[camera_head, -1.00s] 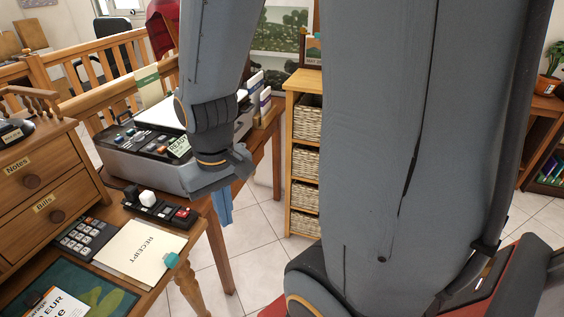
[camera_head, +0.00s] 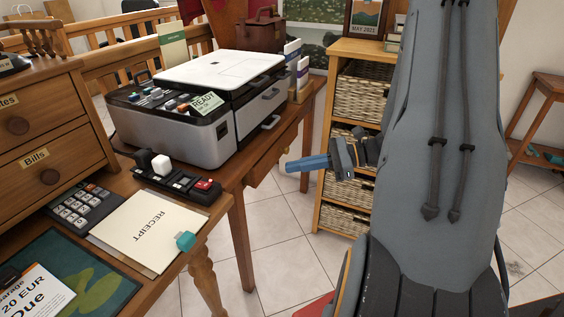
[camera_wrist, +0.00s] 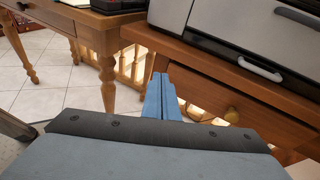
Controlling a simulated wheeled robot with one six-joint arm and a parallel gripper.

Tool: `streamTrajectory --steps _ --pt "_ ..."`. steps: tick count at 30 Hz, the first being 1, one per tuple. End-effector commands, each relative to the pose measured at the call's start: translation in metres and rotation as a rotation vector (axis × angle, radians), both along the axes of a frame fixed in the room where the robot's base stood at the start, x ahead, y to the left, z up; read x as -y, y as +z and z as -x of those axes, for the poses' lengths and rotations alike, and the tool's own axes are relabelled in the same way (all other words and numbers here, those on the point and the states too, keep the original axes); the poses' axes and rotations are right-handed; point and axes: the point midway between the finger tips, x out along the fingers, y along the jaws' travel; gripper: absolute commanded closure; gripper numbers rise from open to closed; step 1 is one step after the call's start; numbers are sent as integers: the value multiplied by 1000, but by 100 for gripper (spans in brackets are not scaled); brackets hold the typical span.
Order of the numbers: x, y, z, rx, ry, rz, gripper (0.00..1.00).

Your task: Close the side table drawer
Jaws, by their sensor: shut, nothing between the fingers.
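The wooden side table (camera_head: 312,100) stands behind the desk and bears a printer. Its drawer (camera_head: 268,163) is under the top, on the side facing my gripper. I cannot tell how far the drawer stands out. My gripper (camera_head: 292,165), with blue fingers, is shut and empty, to the right of the drawer in the head view. In the wrist view the fingertips (camera_wrist: 162,78) point toward the drawer's left end, left of the knob. Whether they touch it is unclear.
A grey and white printer (camera_head: 200,110) covers the side table's top. A wooden desk (camera_head: 190,255) with a receipt (camera_head: 150,232) stands in front at left. A shelf with wicker baskets (camera_head: 358,92) is close behind my gripper. Tiled floor (camera_head: 285,240) is clear between.

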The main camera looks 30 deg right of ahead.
Motion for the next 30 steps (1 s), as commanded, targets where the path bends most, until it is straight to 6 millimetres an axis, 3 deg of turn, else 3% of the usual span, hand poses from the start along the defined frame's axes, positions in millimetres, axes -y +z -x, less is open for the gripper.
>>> streamTrajectory --steps 1,4,7,10,17,30 --pt "29 -18 -10 14 -103 -69 100" --pt "74 -28 -21 53 -252 -170 100" --pt "104 -33 -25 86 -345 -228 100" --pt "117 -35 -27 102 -387 -256 100" --pt "103 -34 -47 106 -391 -261 100" --pt "51 -34 -113 105 -390 -259 100"
